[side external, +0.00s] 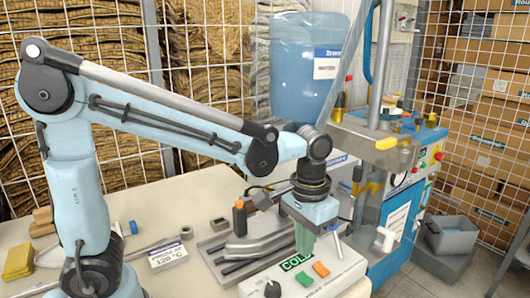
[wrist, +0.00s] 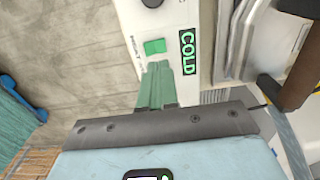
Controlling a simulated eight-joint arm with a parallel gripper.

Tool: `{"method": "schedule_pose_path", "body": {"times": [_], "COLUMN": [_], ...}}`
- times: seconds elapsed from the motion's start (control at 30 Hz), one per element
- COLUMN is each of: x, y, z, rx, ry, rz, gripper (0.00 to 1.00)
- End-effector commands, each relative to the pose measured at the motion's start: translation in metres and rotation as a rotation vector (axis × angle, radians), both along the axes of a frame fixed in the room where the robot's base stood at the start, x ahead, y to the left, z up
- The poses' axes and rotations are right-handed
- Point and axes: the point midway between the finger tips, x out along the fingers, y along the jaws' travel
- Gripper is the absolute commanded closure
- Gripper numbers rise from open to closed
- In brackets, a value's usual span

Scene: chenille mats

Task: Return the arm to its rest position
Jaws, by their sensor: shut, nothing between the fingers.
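My arm is stretched out to the right in the side external view. My gripper (side external: 305,250) points down over a white control box (side external: 335,278) marked COLD. Its green fingers are together with nothing between them. They also show together in the wrist view (wrist: 157,68), over the edge of the white box (wrist: 130,15). I cannot tell whether the fingertips touch the box.
The box has a green button (side external: 304,279), an orange button (side external: 321,269) and a black knob (side external: 272,289). Grey metal bars (side external: 258,246) lie left of my gripper. A blue machine (side external: 400,215) stands close on the right. A 120 °C sign (side external: 169,257) is on the table.

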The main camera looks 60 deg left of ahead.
Motion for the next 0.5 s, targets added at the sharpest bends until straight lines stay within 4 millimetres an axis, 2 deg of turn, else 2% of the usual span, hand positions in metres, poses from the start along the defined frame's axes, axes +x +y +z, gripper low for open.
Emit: {"method": "schedule_pose_path", "body": {"times": [0.17,0.5], "x": [-0.0003,-0.0007], "y": [0.0001,0.0008], "z": [0.0084,0.0095], "rx": [0.0,-0.001], "ry": [0.0,-0.004], "rz": [0.0,0.0], "gripper": [1.0,1.0]}}
